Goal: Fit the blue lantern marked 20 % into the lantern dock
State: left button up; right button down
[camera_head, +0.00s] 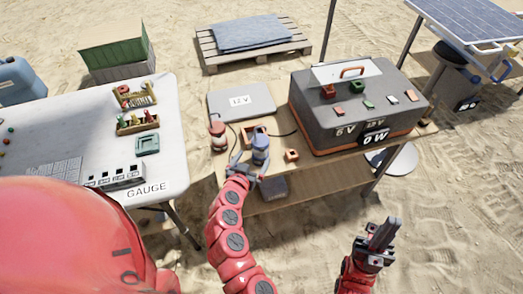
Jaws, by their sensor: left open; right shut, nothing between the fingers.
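A small blue lantern (260,144) stands on the wooden table (335,172); its 20 % mark is too small to read. My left gripper (250,163) is open at the lantern's near side, with its fingers close to the lantern's lower part; whether they touch it I cannot tell. A red lantern (217,138) stands to the left. A reddish-brown open holder (247,134) sits just behind the blue lantern; I cannot tell whether it is the lantern dock. My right gripper (383,234) is shut and empty, over the sand in front of the table.
A flat grey case marked 12 V (225,104) and a big grey power box (350,105) stand behind. A white gauge table (165,165) is at the left.

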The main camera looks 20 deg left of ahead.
aim_at(259, 149)
pick_arm(q)
jog(key=x, duration=1.1)
jog(key=shift+w+a+f, duration=0.1)
jog(key=shift+a+f, duration=0.1)
jog(key=shift+f, duration=0.15)
jog(key=shift+x, duration=0.85)
jog(key=c, duration=1.5)
jog(key=shift+r, duration=0.15)
